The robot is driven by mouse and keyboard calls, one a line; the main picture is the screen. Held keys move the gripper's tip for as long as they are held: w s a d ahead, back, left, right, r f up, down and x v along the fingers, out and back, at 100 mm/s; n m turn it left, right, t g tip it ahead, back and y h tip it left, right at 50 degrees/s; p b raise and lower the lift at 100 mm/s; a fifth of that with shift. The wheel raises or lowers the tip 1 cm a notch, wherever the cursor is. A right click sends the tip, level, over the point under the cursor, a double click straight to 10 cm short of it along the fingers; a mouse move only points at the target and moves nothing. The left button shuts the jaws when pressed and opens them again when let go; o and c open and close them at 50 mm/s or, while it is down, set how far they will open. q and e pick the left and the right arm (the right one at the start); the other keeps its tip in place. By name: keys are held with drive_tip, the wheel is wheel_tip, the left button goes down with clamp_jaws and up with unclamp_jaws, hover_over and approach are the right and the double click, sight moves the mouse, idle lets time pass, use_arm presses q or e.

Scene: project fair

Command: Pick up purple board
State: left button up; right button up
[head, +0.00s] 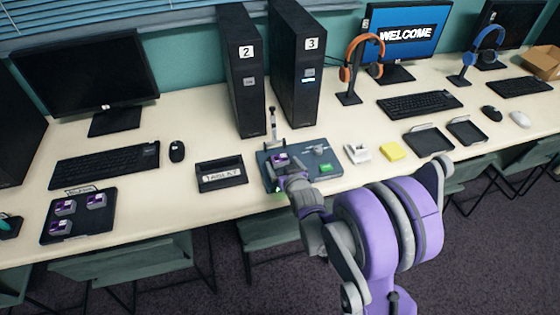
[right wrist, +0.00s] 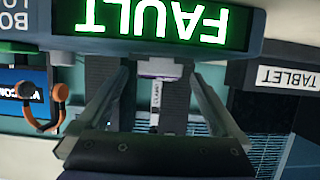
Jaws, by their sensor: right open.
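A purple board (head: 281,159) sits on a dark blue test fixture (head: 312,148) at the middle of the table. More purple boards (head: 66,207) lie on a black tray (head: 78,232) at the left. My right gripper (head: 291,174) is at the fixture's front left, close to the board there and partly hiding it. In the right wrist view, my right gripper's fingers (right wrist: 158,76) stand apart. A small white and purple edge (right wrist: 160,77) shows between them; contact cannot be told. My left gripper is not in view.
A lit green FAULT display (right wrist: 165,22) is close to the wrist camera. A TABLET box (head: 221,174) lies left of the fixture. Black towers (head: 243,80) stand behind. A white item (head: 357,153) and yellow pad (head: 393,151) lie to the right.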

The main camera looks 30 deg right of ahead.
sight(280, 160)
drive_tip(key=shift+x, duration=1.1)
drive_tip(key=c, duration=1.5)
